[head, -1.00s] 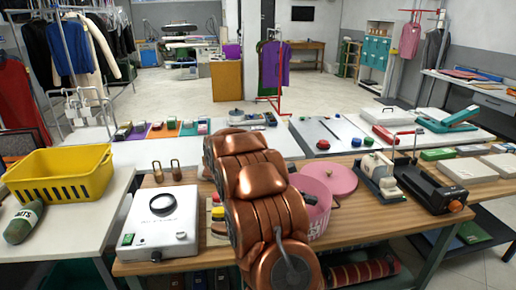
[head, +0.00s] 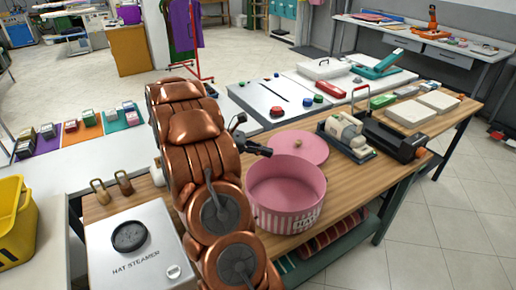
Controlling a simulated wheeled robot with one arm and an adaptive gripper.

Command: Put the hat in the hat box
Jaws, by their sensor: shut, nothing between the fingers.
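The pink hat box (head: 290,212), with striped sides and a label, stands open on the wooden table. Its visible inside is plain pink and I see no hat in it. A round pink lid (head: 312,147) with a small knob lies flat just behind it. I cannot make out a hat anywhere; my copper-coloured arm hides part of the table left of the box. My gripper (head: 268,152) shows as a small dark shape beyond the arm, behind the box's left rim and near the lid. It is shut and empty, partly hidden by the arm.
A white hat steamer (head: 150,255) stands at front left, with two small brown weights (head: 124,183) behind it. A sewing machine (head: 345,134) and a black device (head: 392,138) stand right of the lid. A yellow basket (head: 14,225) is at far left.

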